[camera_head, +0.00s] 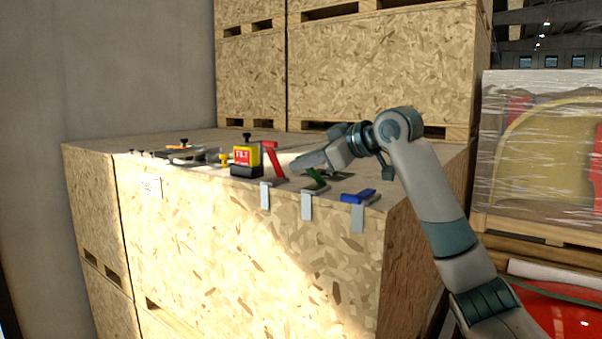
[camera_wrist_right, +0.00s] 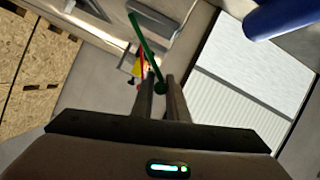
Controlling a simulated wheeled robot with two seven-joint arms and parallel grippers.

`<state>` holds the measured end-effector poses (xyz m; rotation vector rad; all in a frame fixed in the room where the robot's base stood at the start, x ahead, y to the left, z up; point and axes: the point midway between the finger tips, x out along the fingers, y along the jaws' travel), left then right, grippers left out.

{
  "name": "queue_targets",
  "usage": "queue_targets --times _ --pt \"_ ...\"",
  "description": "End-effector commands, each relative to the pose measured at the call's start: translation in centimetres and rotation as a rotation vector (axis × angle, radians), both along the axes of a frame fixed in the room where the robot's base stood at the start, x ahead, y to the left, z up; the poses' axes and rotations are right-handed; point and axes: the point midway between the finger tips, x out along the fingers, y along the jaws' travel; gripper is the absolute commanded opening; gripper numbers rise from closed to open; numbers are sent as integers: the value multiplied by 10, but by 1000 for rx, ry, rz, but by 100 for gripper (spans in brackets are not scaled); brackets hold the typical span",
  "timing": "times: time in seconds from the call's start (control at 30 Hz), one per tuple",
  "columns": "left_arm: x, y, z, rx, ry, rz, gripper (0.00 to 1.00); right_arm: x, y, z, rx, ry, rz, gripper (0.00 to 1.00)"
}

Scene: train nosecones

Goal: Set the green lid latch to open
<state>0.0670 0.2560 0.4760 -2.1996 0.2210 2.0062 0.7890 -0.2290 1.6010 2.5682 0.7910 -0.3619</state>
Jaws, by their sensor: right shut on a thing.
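The green latch (camera_head: 315,179) is on the top front edge of the large chipboard crate, between a red latch (camera_head: 272,160) and a blue latch (camera_head: 358,196). Its lever leans at a tilt, partly hidden by my right gripper (camera_head: 306,164). In the right wrist view, the fingers (camera_wrist_right: 161,88) are shut on the end of the green lever (camera_wrist_right: 143,45), which runs up and left from the fingertips. The red latch (camera_wrist_right: 141,62) and blue latch (camera_wrist_right: 285,15) also show there. My left gripper is not in view.
The chipboard crate (camera_head: 230,240) has a yellow and red tilt indicator (camera_head: 246,160) and several small items on its lid. More crates (camera_head: 380,65) are stacked behind. A wrapped pallet load (camera_head: 545,150) stands at the right. A grey wall (camera_head: 110,70) is at the left.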

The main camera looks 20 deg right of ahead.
Motion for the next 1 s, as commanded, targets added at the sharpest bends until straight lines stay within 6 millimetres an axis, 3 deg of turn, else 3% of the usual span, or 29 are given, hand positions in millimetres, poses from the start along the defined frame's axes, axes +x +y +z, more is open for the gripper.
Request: queue_targets --times 0.43,1.0 --pt "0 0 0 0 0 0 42 12 -15 20 242 186 1 0" --pt "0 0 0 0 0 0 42 14 -18 23 283 218 -1 0"
